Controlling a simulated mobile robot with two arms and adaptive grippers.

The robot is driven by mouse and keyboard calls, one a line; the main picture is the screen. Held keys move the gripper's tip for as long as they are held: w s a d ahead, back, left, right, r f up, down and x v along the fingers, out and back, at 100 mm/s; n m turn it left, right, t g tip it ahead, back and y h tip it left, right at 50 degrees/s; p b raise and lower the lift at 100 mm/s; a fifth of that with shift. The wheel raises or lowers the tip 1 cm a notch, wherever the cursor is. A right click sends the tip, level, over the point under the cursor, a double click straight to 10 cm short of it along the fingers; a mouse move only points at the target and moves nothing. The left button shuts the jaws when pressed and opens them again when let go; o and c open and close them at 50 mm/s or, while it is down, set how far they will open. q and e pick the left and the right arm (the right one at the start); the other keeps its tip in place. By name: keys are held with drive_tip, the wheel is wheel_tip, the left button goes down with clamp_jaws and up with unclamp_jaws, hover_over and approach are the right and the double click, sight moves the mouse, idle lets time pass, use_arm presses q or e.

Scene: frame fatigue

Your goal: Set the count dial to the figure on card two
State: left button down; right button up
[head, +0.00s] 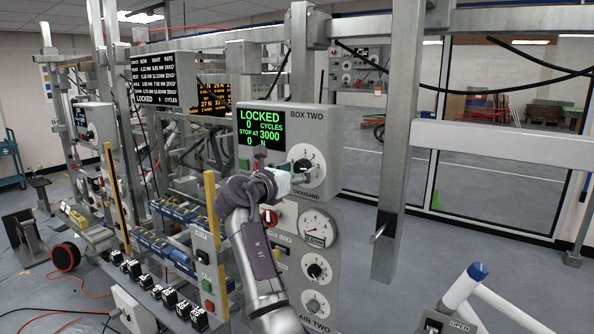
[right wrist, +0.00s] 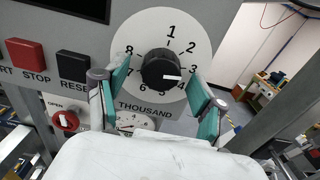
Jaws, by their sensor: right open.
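The count dial is a white round plate marked 1 to 8 (right wrist: 150,30) over the word THOUSAND, with a black knob (right wrist: 160,68). The knob's white mark points right, toward the 3 and 4 side. In the head view the dial (head: 313,154) is on the grey panel BOX TWO, whose screen (head: 261,128) reads LOCKED, 0 cycles, stop at 3000. My right gripper (right wrist: 158,92) is open, its teal fingers either side of the knob; contact is unclear. It also shows at the dial in the head view (head: 297,176). My left gripper is out of view. I cannot make out card two.
Red STOP (right wrist: 27,54) and black RESET (right wrist: 73,66) buttons sit left of the dial. Below are a gauge (head: 317,229) and another black knob (head: 317,270). A metal post (head: 399,140) stands right of the panel. Open floor lies to the right.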

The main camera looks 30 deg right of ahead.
drive_tip(key=c, duration=1.1)
drive_tip(key=shift+c, duration=0.2)
drive_tip(key=shift+m, duration=0.3)
